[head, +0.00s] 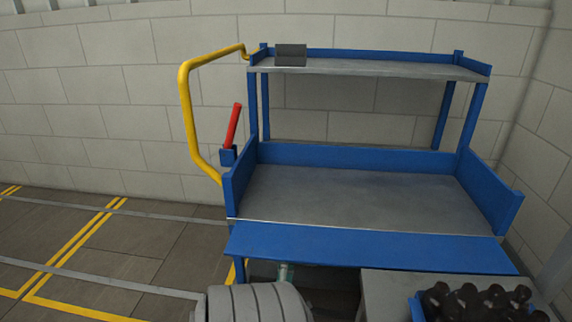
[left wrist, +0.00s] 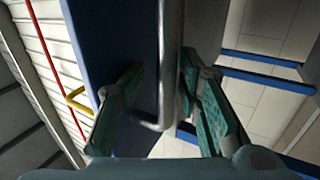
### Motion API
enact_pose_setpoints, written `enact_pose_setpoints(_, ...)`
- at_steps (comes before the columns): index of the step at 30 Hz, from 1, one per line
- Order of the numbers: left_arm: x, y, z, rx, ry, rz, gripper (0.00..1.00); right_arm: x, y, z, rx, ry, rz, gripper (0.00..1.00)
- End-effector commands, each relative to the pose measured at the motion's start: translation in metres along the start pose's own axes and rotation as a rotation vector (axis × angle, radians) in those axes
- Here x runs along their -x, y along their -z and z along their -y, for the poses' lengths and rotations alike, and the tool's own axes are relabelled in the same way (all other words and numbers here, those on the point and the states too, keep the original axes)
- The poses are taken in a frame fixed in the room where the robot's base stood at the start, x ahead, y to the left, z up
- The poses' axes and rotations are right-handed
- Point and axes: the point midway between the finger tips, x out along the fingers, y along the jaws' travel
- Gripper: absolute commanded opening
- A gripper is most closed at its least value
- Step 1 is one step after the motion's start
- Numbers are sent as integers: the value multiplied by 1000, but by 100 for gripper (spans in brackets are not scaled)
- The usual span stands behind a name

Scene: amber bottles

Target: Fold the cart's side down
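The blue cart's front side panel (head: 370,250) leans outward and down from the edge of the lower deck (head: 350,197) in the head view. In the left wrist view a blue panel (left wrist: 105,40) carries a bent metal bar handle (left wrist: 169,60). My left gripper (left wrist: 165,95) has its two green-padded fingers apart, one on either side of the bar. I cannot tell whether either finger touches it. In the head view only a bit of my left gripper (head: 285,273) shows, just below the panel. My right gripper is out of view.
The cart has an upper shelf (head: 380,69) with a dark grey box (head: 291,54), a yellow push handle (head: 186,110) and a red lever (head: 234,125). Dark bottles (head: 480,300) stand in a blue crate (head: 417,308) at lower right. Floor at left is clear.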

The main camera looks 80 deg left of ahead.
Motion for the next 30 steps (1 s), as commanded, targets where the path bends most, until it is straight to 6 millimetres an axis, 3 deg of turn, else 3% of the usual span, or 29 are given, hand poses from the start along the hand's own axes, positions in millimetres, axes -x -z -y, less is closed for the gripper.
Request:
enact_pose_setpoints(8,7,0,1,-1,2,-1,33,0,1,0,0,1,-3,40)
enact_pose_setpoints(18,70,0,1,-2,2,-1,33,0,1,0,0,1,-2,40)
enact_pose_setpoints(30,75,0,0,0,1,1,33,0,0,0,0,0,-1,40)
